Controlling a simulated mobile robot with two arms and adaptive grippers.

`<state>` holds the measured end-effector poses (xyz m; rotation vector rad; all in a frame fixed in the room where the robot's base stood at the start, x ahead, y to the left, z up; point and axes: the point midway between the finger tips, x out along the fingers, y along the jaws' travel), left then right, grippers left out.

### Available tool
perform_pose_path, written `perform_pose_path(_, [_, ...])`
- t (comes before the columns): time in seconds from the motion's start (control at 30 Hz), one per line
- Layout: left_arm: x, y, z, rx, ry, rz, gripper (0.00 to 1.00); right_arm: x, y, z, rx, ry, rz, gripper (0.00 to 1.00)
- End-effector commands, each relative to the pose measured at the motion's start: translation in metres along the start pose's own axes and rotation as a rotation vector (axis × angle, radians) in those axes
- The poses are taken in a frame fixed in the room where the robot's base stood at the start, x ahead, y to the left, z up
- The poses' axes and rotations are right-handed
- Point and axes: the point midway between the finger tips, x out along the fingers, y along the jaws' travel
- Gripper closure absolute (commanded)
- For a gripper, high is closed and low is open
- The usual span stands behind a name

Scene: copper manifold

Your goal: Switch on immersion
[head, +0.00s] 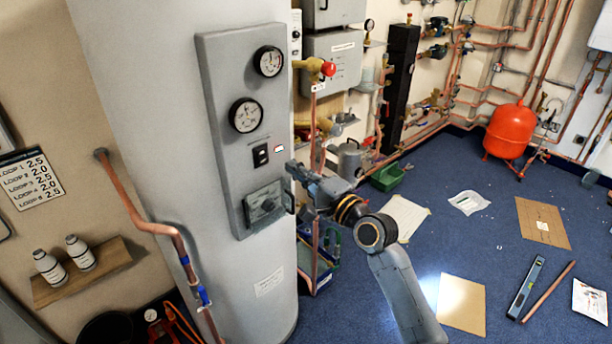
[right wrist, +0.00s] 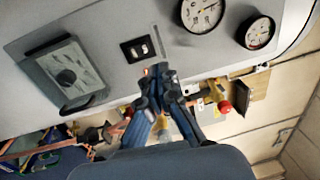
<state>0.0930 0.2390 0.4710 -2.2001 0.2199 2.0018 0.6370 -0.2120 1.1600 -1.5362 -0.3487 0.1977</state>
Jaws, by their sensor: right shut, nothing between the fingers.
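A grey control panel (head: 222,95) is mounted on the tall grey cylinder (head: 150,60). A small black rocker switch (head: 262,155) sits on it below two round dials, and it also shows in the right wrist view (right wrist: 140,48). I cannot tell which way the rocker is set. My right gripper (head: 291,168) is shut and empty, just right of and slightly below the switch in the head view. In the right wrist view its fingertips (right wrist: 158,72) are beside the switch, apparently clear of it. My left gripper is out of view.
A square knob box (head: 264,206) sits below the switch, near my right gripper. A red-knobbed brass valve (head: 314,68) and copper pipes stand just right of the panel. A copper pipe (head: 150,228) runs at the cylinder's left. Papers and tools lie on the blue floor.

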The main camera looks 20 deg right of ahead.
Motion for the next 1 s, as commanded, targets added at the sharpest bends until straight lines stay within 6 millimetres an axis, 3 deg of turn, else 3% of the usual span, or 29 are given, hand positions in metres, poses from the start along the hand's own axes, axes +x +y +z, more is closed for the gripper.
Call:
perform_pose_path(0.1, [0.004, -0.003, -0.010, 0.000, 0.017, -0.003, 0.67, -0.017, -0.003, 0.000, -0.001, 0.000, 0.000, 1.00])
perform_pose_path(0.23, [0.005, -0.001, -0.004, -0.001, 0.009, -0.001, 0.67, -0.025, -0.007, 0.000, 0.000, 0.000, 0.000, 1.00])
perform_pose_path(0.43, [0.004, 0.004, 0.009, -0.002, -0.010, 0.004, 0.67, -0.027, -0.008, 0.000, 0.000, 0.000, 0.001, 1.00])
perform_pose_path(0.77, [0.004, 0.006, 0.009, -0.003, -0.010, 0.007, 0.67, -0.027, -0.007, 0.000, -0.001, 0.001, 0.002, 1.00])
perform_pose_path(0.87, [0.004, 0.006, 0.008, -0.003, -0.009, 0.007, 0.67, -0.025, 0.010, -0.004, -0.015, 0.012, 0.032, 1.00])
perform_pose_path(0.97, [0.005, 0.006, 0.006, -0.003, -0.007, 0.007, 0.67, -0.025, 0.055, -0.011, -0.058, 0.037, 0.112, 1.00])
perform_pose_path(1.0, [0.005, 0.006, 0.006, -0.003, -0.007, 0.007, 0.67, -0.026, 0.081, -0.013, -0.085, 0.048, 0.158, 1.00])
